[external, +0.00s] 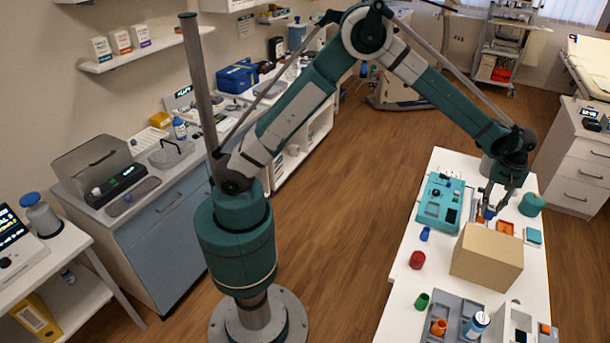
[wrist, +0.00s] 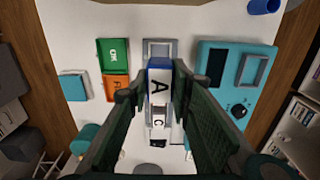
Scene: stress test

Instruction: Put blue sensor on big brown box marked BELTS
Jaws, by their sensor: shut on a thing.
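My gripper (external: 491,205) is at the far part of the white table, behind the big brown box. In the wrist view my gripper (wrist: 159,92) is shut on a blue sensor (wrist: 159,64) with a white face lettered A. The held sensor also shows as a small blue patch below the fingers in the external view (external: 488,214). The big brown box (external: 486,257) stands upright on the table, nearer the camera than my gripper. No BELTS marking is readable on its visible sides. The box is not seen in the wrist view.
A teal device (external: 440,202) lies left of my gripper. A teal cylinder (external: 531,205) and a teal square (external: 533,236) are to the right. A red cylinder (external: 417,260) and a small blue object (external: 425,234) stand left of the box. A grey tray (external: 455,308) is in front.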

